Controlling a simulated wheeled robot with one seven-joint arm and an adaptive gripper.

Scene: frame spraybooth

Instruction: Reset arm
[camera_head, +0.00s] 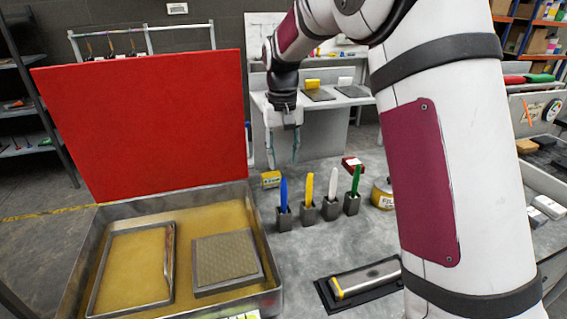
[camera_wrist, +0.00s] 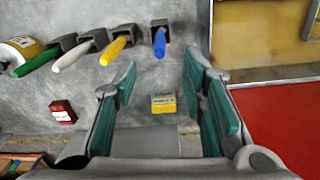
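My gripper (camera_head: 283,160) hangs pointing down over the far side of the grey worktop, behind the row of holders. Its teal-padded fingers are apart with nothing between them. They also show spread in the wrist view (camera_wrist: 161,78). A small yellow labelled block (camera_head: 271,179) sits on the worktop near the fingertips; in the wrist view the yellow block (camera_wrist: 163,104) appears between the fingers, beyond them on the surface. My arm's large white link hides part of the right side of the head view.
Blue (camera_head: 284,194), yellow (camera_head: 309,187), white (camera_head: 333,184) and green (camera_head: 355,180) handled tools stand in grey holders. A metal tray (camera_head: 272,302) with an upright red panel (camera_head: 150,120) is at left. A red box (camera_head: 352,163) and yellow tin (camera_head: 381,194) stand right. A silver bar (camera_head: 366,278) lies in front.

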